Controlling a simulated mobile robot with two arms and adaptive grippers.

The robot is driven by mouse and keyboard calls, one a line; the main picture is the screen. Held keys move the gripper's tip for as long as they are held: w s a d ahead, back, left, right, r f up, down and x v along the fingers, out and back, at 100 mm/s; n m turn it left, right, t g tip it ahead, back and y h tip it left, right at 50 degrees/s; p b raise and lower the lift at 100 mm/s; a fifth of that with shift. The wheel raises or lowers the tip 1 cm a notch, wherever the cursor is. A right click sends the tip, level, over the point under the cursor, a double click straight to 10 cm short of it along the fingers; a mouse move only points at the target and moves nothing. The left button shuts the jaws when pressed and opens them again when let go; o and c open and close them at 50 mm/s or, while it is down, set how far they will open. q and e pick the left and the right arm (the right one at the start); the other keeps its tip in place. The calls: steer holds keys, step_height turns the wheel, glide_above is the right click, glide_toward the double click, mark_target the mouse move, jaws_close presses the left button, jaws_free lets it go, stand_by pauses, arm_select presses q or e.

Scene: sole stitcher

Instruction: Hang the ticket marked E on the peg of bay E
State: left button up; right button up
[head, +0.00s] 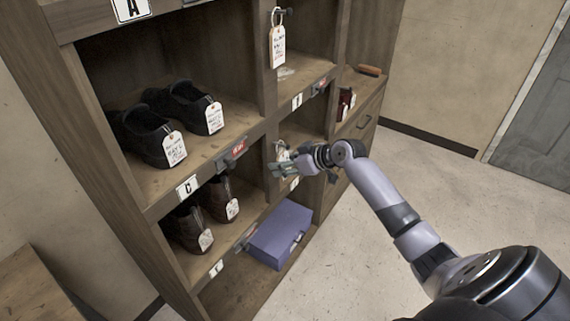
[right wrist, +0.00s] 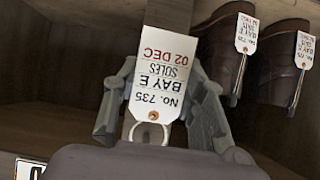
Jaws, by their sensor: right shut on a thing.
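My right gripper (head: 285,165) is shut on a white ticket (right wrist: 163,82), in front of the middle compartment right of the black shoes. In the right wrist view the ticket reads upside down "No. 735 BAY E SOLES 02 DEC". Its metal ring (right wrist: 140,130) is at the gripper end. The ticket also shows in the head view (head: 281,152). Brown shoes (right wrist: 275,62) with white tags stand right of it in the wrist view; the tag print is hard to read. I cannot make out the peg of bay E. My left gripper is not in view.
The wooden shelf (head: 155,208) has several bays. Black shoes (head: 150,138) stand above brown shoes (head: 187,228). A blue box (head: 280,233) sits low. Another ticket (head: 278,46) hangs from an upper peg (head: 286,11). The floor on the right is clear.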

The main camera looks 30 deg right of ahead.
stand_by(0.4)
steer(key=o, duration=0.9)
steer(key=v, duration=1.2)
steer(key=s+d+f+m+g+h, duration=0.1)
steer(key=d+f+m+h, duration=0.1)
steer(key=f, duration=0.8)
steer(key=s+d+f+m+g+h, duration=0.1)
steer(key=s+d+f+m, duration=0.15)
steer(key=f, duration=0.75)
steer(key=s+a+f+g+h, duration=0.1)
steer(key=s+f, duration=0.3)
steer(key=f, duration=0.4)
steer(key=s+a+f+g+h, duration=0.1)
steer(key=s+f+g, duration=0.1)
steer(key=s+f, duration=0.5)
steer(key=s+a+f+g, duration=0.1)
steer(key=s+a+f, duration=0.2)
steer(key=s+f, duration=0.3)
steer(key=s+a+f+g, duration=0.1)
steer(key=s+a+f, duration=0.25)
steer(key=f, duration=0.55)
steer(key=s+a+f+n+g, duration=0.1)
steer(key=s+a+f, duration=0.3)
steer(key=s, duration=0.6)
steer(key=s+a+f+n+g, duration=0.1)
steer(key=s+a+f, duration=0.3)
steer(key=s+a, duration=0.5)
steer(key=shift+s+a+y, duration=0.3)
steer(key=shift+s+a, duration=0.05)
steer(key=shift+s, duration=0.4)
